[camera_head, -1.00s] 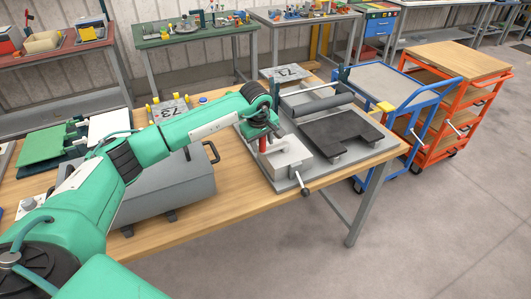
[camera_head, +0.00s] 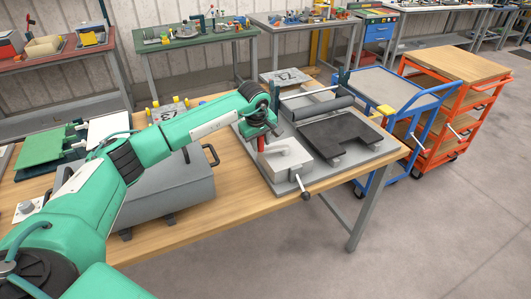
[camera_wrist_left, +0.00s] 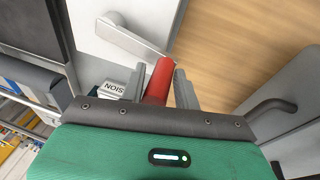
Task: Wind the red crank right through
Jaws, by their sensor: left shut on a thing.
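The red crank handle (camera_wrist_left: 158,82) shows between the two fingers of my left gripper (camera_wrist_left: 158,85) in the left wrist view. The fingers are shut on it. In the head view the red handle (camera_head: 261,143) shows just below my left gripper (camera_head: 262,128), at the left side of the panel bender (camera_head: 325,135). The bender has a light grey housing (camera_head: 284,158), a dark roller (camera_head: 323,106) and a dark flat panel (camera_head: 340,138). The crank's arm is mostly hidden by my gripper. My right gripper is not in view.
A grey case (camera_head: 168,185) with dark handles lies left of the bender on the wooden table (camera_head: 230,200). A lever with a dark knob (camera_head: 305,195) sticks out at the bender's front. A blue cart (camera_head: 390,85) and an orange cart (camera_head: 460,65) stand to the right.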

